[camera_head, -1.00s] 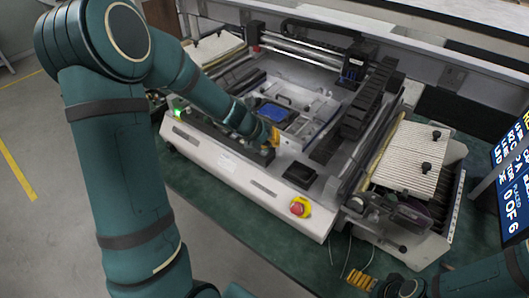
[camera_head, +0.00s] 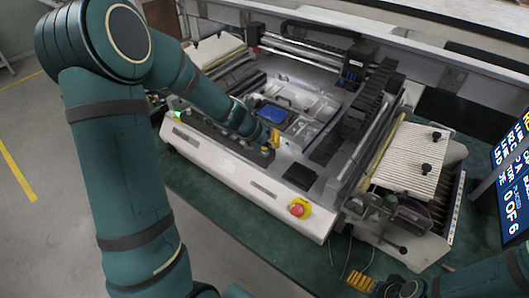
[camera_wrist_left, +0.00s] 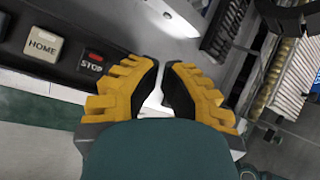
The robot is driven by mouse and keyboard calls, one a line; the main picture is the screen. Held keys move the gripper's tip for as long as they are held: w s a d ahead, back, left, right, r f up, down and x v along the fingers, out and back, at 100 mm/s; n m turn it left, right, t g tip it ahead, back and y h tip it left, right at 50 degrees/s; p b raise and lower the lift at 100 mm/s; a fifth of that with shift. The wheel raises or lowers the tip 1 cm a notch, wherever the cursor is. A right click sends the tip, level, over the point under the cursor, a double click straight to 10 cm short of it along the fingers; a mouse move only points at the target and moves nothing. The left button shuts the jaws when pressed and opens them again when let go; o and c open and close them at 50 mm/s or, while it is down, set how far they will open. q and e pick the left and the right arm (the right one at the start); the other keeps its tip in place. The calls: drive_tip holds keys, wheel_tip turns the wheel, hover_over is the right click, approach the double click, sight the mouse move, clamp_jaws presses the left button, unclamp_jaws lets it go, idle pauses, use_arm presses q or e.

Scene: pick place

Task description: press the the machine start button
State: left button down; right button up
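The machine (camera_head: 235,170) stands on a green surface with its long white front towards me. In the left wrist view a dark control panel (camera_wrist_left: 60,72) carries a pale HOME button (camera_wrist_left: 43,43) and a red-marked STOP button (camera_wrist_left: 93,60). No button labelled start is readable; part of the panel is covered by my fingers or out of frame. My left gripper (camera_head: 271,138) is over the machine's front part, and in the left wrist view (camera_wrist_left: 161,68) its yellow fingertips are close together with nothing between them, right of STOP. My right gripper (camera_head: 361,282) is low at the right, small and partly visible.
A red emergency knob on a yellow base (camera_head: 300,208) sits on the front right. A small green light (camera_head: 176,114) glows at the left end. A blue piece (camera_head: 273,113) lies inside the machine. A ribbed white tray (camera_head: 408,160) and a screen (camera_head: 515,185) are at the right.

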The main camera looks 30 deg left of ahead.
use_arm(q)
drive_tip(key=shift+f, duration=0.1)
use_arm(e)
drive_tip(key=shift+f, duration=0.1)
use_arm(q)
drive_tip(key=shift+f+b, duration=0.3)
drive_tip(key=shift+f, duration=0.05)
use_arm(e)
drive_tip(key=shift+f, duration=0.2)
use_arm(q)
drive_tip(key=shift+f+b, duration=0.35)
drive_tip(key=shift+f, duration=0.05)
use_arm(e)
drive_tip(key=shift+f, duration=0.35)
use_arm(q)
drive_tip(key=shift+r, duration=0.1)
use_arm(e)
drive_tip(key=shift+r, duration=0.15)
use_arm(q)
drive_tip(key=shift+r+p, duration=0.75)
drive_tip(key=shift+p, duration=0.2)
use_arm(e)
drive_tip(key=shift+r, duration=0.8)
